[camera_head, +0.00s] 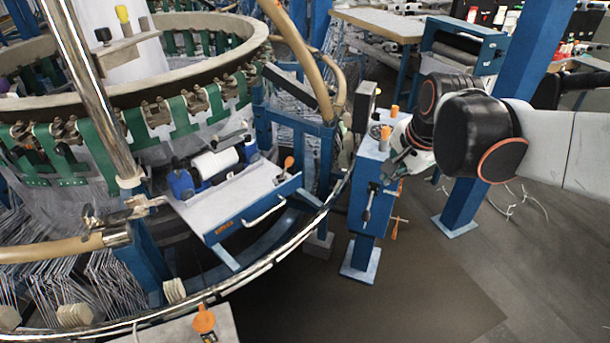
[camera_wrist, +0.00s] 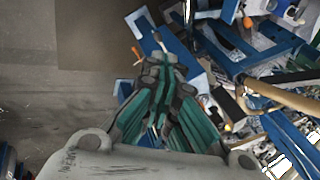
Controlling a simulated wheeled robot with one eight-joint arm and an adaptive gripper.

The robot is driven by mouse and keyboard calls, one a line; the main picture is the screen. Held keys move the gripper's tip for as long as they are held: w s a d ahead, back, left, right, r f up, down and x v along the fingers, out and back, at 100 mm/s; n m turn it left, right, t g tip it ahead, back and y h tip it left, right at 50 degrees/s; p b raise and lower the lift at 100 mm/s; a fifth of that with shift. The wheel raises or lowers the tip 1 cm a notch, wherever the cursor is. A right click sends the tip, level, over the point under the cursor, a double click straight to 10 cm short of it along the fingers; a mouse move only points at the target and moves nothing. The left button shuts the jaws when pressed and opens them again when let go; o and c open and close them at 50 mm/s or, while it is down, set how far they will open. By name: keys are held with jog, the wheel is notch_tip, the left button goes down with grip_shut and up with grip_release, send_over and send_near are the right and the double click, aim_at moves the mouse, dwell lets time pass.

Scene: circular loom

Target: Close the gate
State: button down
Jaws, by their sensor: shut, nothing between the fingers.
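A blue-framed panel with a pale flat top (camera_head: 235,198) and a white bar handle (camera_head: 264,210) sits at the loom's front, inside the curved metal rail. It looks like the gate, but I cannot tell for sure, nor how far it stands open. My gripper (camera_head: 396,168) is at the right of the loom, beside the upper part of a blue post (camera_head: 366,215) and apart from the panel. In the wrist view its fingers (camera_wrist: 158,62) are together and empty, above blue metalwork (camera_wrist: 146,38). The arm partly hides what is behind the gripper.
The post carries orange-knobbed levers (camera_head: 397,222). The curved metal rail (camera_head: 285,252) runs between the post and the panel. A thick blue column (camera_head: 465,190) stands at the right. The dark floor mat (camera_head: 400,295) in front is clear.

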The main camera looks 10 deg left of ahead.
jog(key=w+a+f+m+g, duration=0.2)
jog(key=w+a+f+m, duration=0.6)
jog(key=w+a+f, duration=0.4)
jog(key=w+a+f+m+b, duration=0.1)
jog(key=w+a+f+m, duration=0.1)
jog(key=a+f, duration=0.3)
jog(key=w+a+f+m+g+b, duration=0.1)
jog(key=w+a+f, duration=0.3)
jog(key=f, duration=0.7)
jog(key=w+a+f+m+b, duration=0.2)
jog(key=w+a+f+m, duration=0.1)
jog(key=a+f, duration=0.3)
jog(key=shift+w+f+m+y, duration=0.4)
jog(key=shift+w+f, duration=0.2)
jog(key=shift+f, duration=0.55)
jog(key=shift+a, duration=0.1)
